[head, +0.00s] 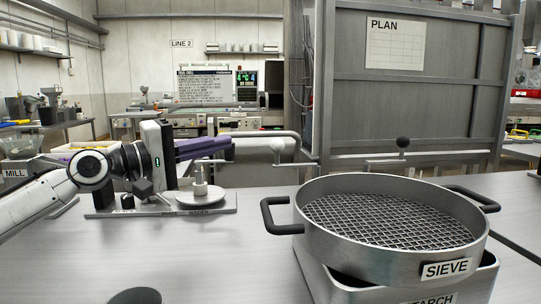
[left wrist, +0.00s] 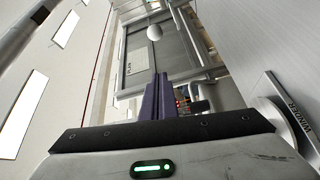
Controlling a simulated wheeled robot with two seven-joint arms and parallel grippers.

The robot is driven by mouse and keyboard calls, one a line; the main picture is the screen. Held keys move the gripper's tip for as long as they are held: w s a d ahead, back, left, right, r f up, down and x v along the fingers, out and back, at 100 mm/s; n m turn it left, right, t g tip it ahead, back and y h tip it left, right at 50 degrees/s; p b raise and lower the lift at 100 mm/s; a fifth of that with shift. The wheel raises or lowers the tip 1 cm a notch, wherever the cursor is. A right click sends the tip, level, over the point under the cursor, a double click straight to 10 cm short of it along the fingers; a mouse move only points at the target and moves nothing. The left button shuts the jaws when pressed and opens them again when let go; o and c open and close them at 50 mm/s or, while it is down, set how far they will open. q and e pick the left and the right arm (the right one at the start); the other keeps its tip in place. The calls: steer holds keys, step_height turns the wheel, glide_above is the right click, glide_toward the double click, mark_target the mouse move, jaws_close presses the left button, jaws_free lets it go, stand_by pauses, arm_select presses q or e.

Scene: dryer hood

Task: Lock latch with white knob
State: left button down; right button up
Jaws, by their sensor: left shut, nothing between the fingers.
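The white knob (head: 278,145) sits on a thin latch rod at the left edge of the grey hood (head: 415,85). It also shows in the left wrist view (left wrist: 154,32), ahead of the fingertips. My left gripper (head: 232,148) has purple fingers, shut and empty, pointing right toward the knob with a visible gap to its left. The fingers also show in the left wrist view (left wrist: 158,82). A second latch with a black knob (head: 403,142) is on the lower hood. My right gripper is not in view.
A winder (head: 203,195) with a round plate stands on the table below my left gripper. A large sieve (head: 390,255) with black handles rests on a starch bin at the front right. Bare table (head: 150,250) lies at the front left.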

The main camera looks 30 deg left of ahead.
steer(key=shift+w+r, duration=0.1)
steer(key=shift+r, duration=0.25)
arm_select(q)
steer(key=shift+r, duration=0.1)
